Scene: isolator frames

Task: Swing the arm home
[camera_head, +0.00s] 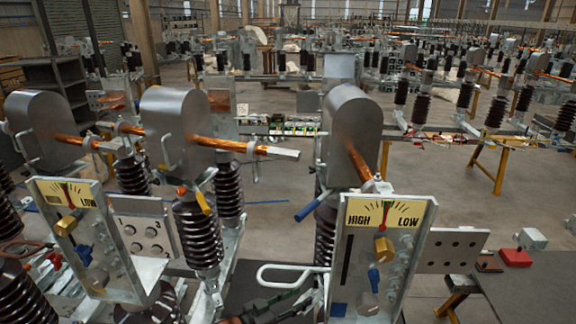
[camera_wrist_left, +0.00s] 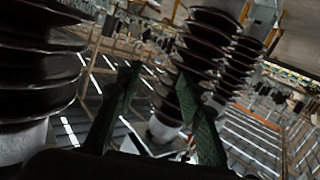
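A copper switch arm (camera_head: 230,145) with a flat silver tip reaches right from the middle grey hooded housing (camera_head: 176,125). Its tip is apart from the right hooded housing (camera_head: 352,125), where another copper bar (camera_head: 358,160) shows. A blue-ended lever (camera_head: 308,210) hangs left of the right housing, and a yellow-ended lever (camera_head: 203,201) hangs under the middle one. My left gripper (camera_head: 303,295) is low at the bottom centre, near a pale loop handle (camera_head: 285,268). In the left wrist view its green fingers (camera_wrist_left: 158,92) are apart with nothing between them. My right gripper is not in view.
Dark ribbed insulators (camera_head: 198,235) stand close below the housings and around the left gripper. A HIGH/LOW gauge panel (camera_head: 386,214) stands right of the gripper, another panel (camera_head: 75,205) at left. A red block (camera_head: 515,257) lies at right. Open floor (camera_head: 270,195) lies behind.

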